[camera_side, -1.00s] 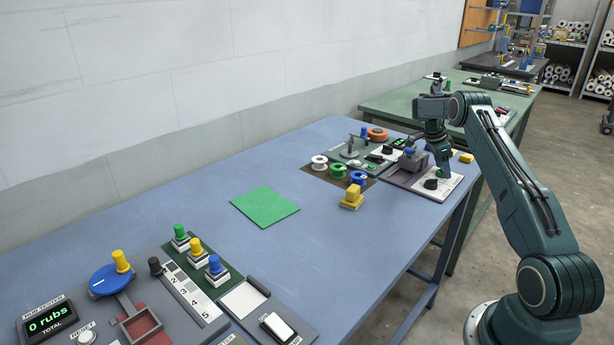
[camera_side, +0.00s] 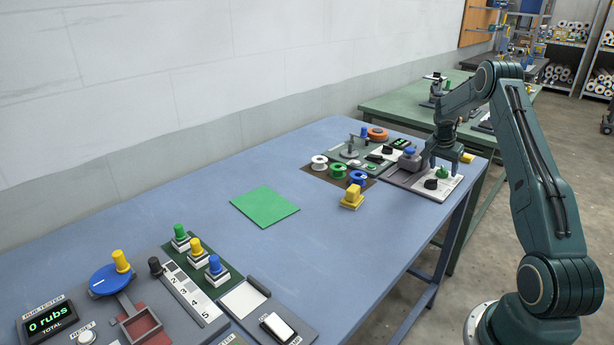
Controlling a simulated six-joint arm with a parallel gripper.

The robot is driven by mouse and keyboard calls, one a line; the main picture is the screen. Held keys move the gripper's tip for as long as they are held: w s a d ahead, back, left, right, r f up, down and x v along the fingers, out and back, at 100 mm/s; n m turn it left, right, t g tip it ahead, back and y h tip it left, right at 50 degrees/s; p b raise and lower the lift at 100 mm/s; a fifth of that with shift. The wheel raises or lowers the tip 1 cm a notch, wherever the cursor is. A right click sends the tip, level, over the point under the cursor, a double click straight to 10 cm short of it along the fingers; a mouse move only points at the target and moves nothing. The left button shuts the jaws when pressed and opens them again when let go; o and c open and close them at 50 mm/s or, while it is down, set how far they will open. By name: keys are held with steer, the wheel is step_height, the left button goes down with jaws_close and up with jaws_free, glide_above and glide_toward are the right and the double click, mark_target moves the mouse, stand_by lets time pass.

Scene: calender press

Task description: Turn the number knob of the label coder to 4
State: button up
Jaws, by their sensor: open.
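A grey device with a white panel (camera_side: 456,186), which looks like the label coder, sits at the right end of the blue table. On its panel are a black knob (camera_side: 431,184) and a green knob (camera_side: 442,172). Its markings are too small to read, so I cannot tell which is the number knob or where it points. My gripper (camera_side: 444,168) is open, pointing down, just above the green knob, and appears to hold nothing.
A blue-topped part (camera_side: 409,151) stands on the grey device left of my gripper. A yellow block (camera_side: 466,158) is close on the right. The table's middle is mostly clear around a green sheet (camera_side: 265,206).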

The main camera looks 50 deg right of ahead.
steer(key=shift+s+r+n, duration=0.1)
steer(key=shift+n, duration=0.4)
steer(key=v, duration=1.4)
steer(key=w+a+r+n+t, duration=0.1)
steer(key=a+r, duration=0.3)
steer(key=a, duration=0.4)
steer(key=w+a+r+n+t, duration=0.1)
steer(key=a+r+n, duration=0.2)
steer(key=a+r, duration=0.2)
steer(key=shift+w+a+n+t+y, duration=0.2)
steer(key=shift+a+n+t+y, duration=0.1)
steer(key=shift+a, duration=1.2)
